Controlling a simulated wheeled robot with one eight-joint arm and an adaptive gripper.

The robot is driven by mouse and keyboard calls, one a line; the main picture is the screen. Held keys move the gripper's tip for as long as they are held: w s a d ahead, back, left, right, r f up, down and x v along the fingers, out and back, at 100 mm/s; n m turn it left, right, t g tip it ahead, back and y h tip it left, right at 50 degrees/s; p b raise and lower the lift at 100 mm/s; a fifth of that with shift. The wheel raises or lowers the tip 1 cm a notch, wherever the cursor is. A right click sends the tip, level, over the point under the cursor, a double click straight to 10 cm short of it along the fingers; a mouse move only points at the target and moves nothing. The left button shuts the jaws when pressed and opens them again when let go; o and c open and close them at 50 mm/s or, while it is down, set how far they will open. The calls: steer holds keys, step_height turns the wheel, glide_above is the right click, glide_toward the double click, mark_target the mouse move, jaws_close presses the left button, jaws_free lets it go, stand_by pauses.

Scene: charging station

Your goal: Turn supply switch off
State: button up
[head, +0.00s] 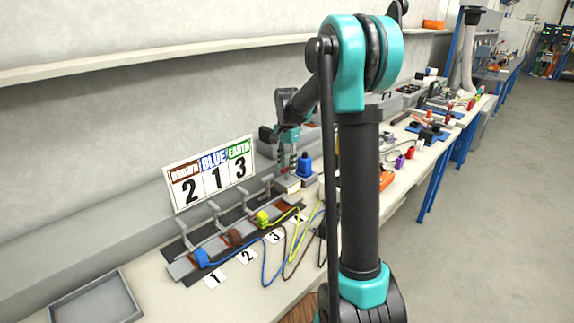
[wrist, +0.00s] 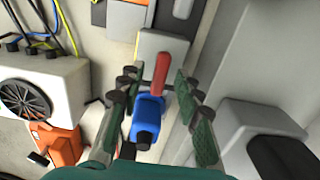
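In the wrist view, a red lever (wrist: 161,72), which looks like the supply switch handle, stands on a pale block (wrist: 168,46). A blue part (wrist: 147,118) sits just below the lever in the picture. My gripper (wrist: 157,82) is open, with its green and black fingers on either side of the lever and a visible gap on both sides. In the head view, my gripper (head: 288,152) points down near the wall, close beside a blue object (head: 304,166). The red lever is not clearly visible there.
Numbered clamps with blue, brown and yellow-green wires (head: 262,218) lie left of my gripper. A sign (head: 209,174) reads 2 1 3. A grey tray (head: 95,300) is front left. A white box with a black fan (wrist: 35,105) and a grey wall-side block (wrist: 262,140) flank my gripper.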

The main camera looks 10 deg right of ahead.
jaws_close()
steer(key=shift+n, duration=0.3)
steer(key=n, duration=0.3)
steer(key=shift+n, duration=0.3)
steer(key=n, duration=0.4)
steer(key=shift+n, duration=0.3)
steer(key=n, duration=0.4)
steer(key=shift+n, duration=2.5)
